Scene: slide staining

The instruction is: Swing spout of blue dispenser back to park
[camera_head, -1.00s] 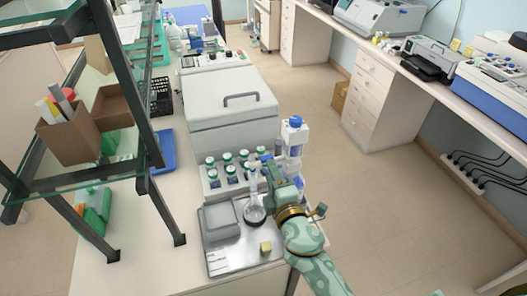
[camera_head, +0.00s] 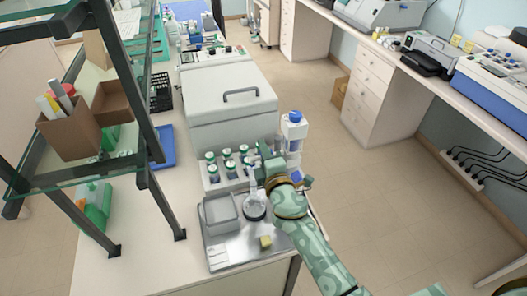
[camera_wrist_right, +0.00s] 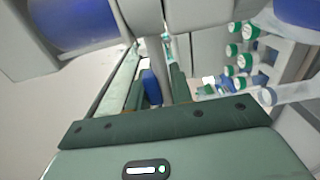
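The blue dispenser (camera_head: 292,132) is a white bottle with a blue cap and blue near its base. It stands upright at the bench's right edge. My right gripper (camera_head: 266,155) is just left of it, behind the round flask (camera_head: 254,209). The spout is hidden by the gripper in the head view. In the right wrist view my right gripper's fingers (camera_wrist_right: 150,82) are apart, with a small blue piece (camera_wrist_right: 152,88) showing between them; I cannot tell whether they touch it. The blue-and-white dispenser (camera_wrist_right: 82,28) looms at upper left there. My left gripper is out of view.
Green-capped bottles (camera_head: 228,158) stand in a rack left of my gripper. A grey tray (camera_head: 232,256) carries the flask, a square dish (camera_head: 219,213) and a yellow block (camera_head: 265,242). A large white machine (camera_head: 230,100) stands behind. A shelf frame (camera_head: 150,150) rises at left.

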